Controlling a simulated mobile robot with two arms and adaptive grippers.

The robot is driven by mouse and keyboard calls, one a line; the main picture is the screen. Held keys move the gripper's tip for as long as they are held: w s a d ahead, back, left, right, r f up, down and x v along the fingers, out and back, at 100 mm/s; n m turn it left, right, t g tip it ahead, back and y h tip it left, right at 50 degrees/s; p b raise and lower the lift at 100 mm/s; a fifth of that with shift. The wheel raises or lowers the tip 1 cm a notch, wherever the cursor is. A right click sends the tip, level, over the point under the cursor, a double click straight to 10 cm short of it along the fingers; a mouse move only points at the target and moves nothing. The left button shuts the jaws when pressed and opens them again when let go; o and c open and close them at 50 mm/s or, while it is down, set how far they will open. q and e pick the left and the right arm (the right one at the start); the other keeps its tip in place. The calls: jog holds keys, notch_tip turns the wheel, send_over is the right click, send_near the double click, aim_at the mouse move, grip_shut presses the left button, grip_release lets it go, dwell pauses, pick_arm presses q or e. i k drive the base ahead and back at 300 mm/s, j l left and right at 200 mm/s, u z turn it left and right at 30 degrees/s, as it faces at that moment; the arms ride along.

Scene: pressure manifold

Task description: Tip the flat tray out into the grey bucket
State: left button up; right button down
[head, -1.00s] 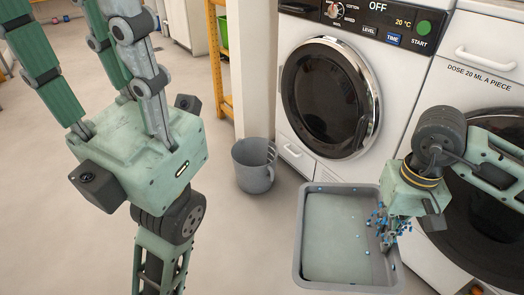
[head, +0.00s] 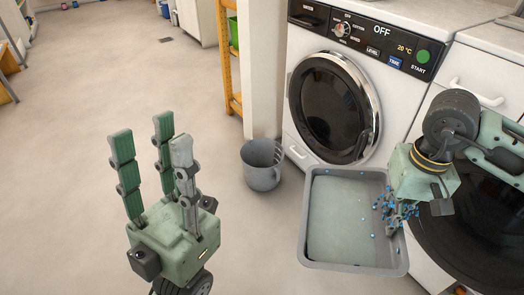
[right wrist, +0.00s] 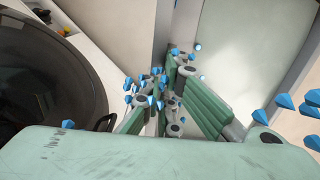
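The grey flat tray (head: 350,268) is in front of the washer in the head view, with its pale floor mostly bare. Small blue pieces (head: 382,200) cluster at its right side, around my right gripper (head: 398,215). That gripper is shut on the tray's right wall; its fingers show on both sides of the wall in the right wrist view (right wrist: 170,105). Its grip is partly hidden by the hand in the head view. The grey bucket (head: 260,175) stands on the floor left of the tray, apart from it. My left gripper (head: 150,155) is open and empty, fingers upward, left of the bucket.
A white washer (head: 300,120) stands behind the tray, with a second machine (head: 485,62) at the right close to my right arm. A white pillar (head: 262,70) and a yellow shelf frame (head: 228,60) stand behind the bucket.

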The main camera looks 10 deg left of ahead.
aim_at(262, 158)
jog(key=i+j, duration=0.15)
jog(key=j, duration=0.2)
jog(key=i+j+z, duration=0.1)
jog(key=j, duration=0.25)
jog(key=i+j, duration=0.2)
jog(key=j, duration=0.15)
jog(key=i+j+z, duration=0.1)
jog(key=j, duration=0.25)
jog(key=i+j, duration=0.15)
jog(key=j, duration=0.25)
jog(key=i+j, duration=0.15)
jog(key=j, duration=0.2)
jog(key=i+j+z, duration=0.1)
jog(key=j, duration=0.3)
jog(key=i+j, duration=0.15)
jog(key=j, duration=0.2)
jog(key=z, duration=0.05)
